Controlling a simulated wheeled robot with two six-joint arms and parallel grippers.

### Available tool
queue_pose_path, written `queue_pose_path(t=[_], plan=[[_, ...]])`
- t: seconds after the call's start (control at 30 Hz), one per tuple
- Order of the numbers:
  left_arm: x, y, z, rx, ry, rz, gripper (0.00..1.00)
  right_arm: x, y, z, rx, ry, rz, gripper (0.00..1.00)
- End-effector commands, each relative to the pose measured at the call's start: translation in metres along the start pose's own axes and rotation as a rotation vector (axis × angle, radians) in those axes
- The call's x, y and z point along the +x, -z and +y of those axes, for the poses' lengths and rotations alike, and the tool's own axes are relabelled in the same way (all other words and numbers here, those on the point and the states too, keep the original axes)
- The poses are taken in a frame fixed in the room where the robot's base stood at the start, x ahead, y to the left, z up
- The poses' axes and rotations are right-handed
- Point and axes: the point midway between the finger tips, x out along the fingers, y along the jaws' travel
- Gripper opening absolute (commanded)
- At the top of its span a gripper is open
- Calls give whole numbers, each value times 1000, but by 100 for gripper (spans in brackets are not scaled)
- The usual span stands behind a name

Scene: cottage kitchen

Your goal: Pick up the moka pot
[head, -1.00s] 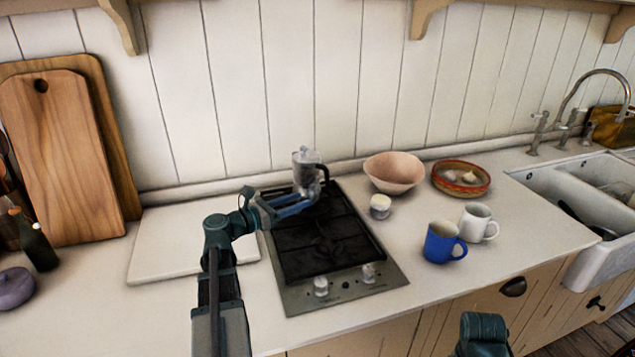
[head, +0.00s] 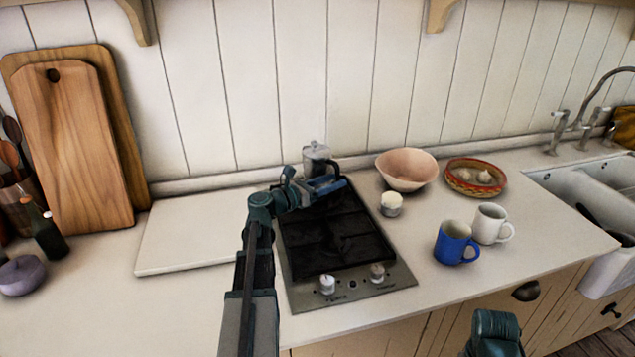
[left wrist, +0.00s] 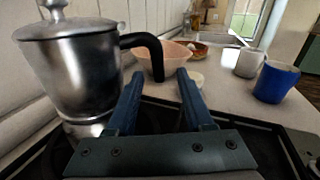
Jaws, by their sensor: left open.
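The moka pot (head: 315,153) is silver with a black handle and stands upright at the back of the black hob (head: 335,235). In the left wrist view the pot (left wrist: 78,75) fills the left side, and its black handle (left wrist: 148,42) reaches right, toward the space ahead of the fingers. My left gripper (head: 332,186) is in front of the pot, hiding its lower part in the head view. In the left wrist view the left gripper (left wrist: 160,78) is open, with nothing held between its fingers. I cannot tell whether the handle lies between the fingertips. My right gripper is out of view.
To the right are a small white-topped jar (head: 391,205), a pink bowl (head: 407,168), a patterned bowl (head: 475,178), a blue mug (head: 455,243) and a white mug (head: 491,223). A white board (head: 195,235) lies left of the hob. The panelled wall is close behind the pot.

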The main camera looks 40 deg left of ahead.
Motion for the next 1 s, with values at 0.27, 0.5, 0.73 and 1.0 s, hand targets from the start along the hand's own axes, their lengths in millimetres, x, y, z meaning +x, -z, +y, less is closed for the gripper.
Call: queue_pose_path(t=[0.27,0.5,0.73,1.0], plan=[[9,-4,1,0,1,0,52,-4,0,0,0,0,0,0],[42,-10,2,0,2,0,52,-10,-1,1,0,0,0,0],[53,-10,1,0,0,0,52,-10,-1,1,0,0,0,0],[52,-10,1,0,0,0,20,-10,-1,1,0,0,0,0]])
